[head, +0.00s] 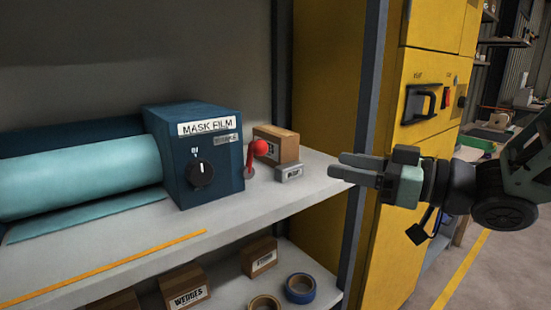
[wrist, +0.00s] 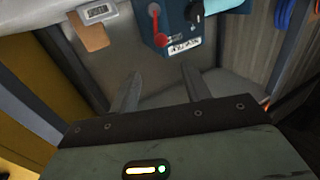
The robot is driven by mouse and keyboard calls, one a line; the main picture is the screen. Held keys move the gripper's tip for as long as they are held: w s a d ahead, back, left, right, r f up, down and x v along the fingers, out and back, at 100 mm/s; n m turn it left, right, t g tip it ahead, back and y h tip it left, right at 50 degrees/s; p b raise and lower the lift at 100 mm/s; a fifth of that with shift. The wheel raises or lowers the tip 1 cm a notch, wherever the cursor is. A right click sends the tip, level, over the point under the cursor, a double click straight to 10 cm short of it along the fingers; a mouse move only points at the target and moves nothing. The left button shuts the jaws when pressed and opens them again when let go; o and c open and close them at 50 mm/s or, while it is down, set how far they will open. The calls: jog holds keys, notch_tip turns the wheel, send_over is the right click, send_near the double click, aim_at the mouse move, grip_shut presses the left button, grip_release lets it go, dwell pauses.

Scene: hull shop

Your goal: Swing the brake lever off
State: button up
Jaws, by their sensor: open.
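The brake lever (head: 251,158) is a short red arm with a round red knob, at the right side of the blue MASK FILM box (head: 220,165). It stands up, with its knob at the top and a round grey base below. In the wrist view the lever (wrist: 157,26) shows near the top centre, picture upside down. My gripper (head: 336,166) is open and empty, right of the lever and apart from it, at about the shelf's right edge. In the wrist view its fingers (wrist: 161,74) point towards the lever with a clear gap between.
A cardboard box (head: 277,146) and a small grey labelled block (head: 289,173) sit behind and right of the lever. A dark shelf post (head: 361,120) stands near my gripper. A teal film roll (head: 80,180) extends left. The shelf front (head: 190,240) is mostly clear.

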aim_at(267, 150)
jog(key=p+x, duration=0.4)
jog(key=x, duration=1.3)
jog(key=shift+a, duration=0.2)
grip_shut()
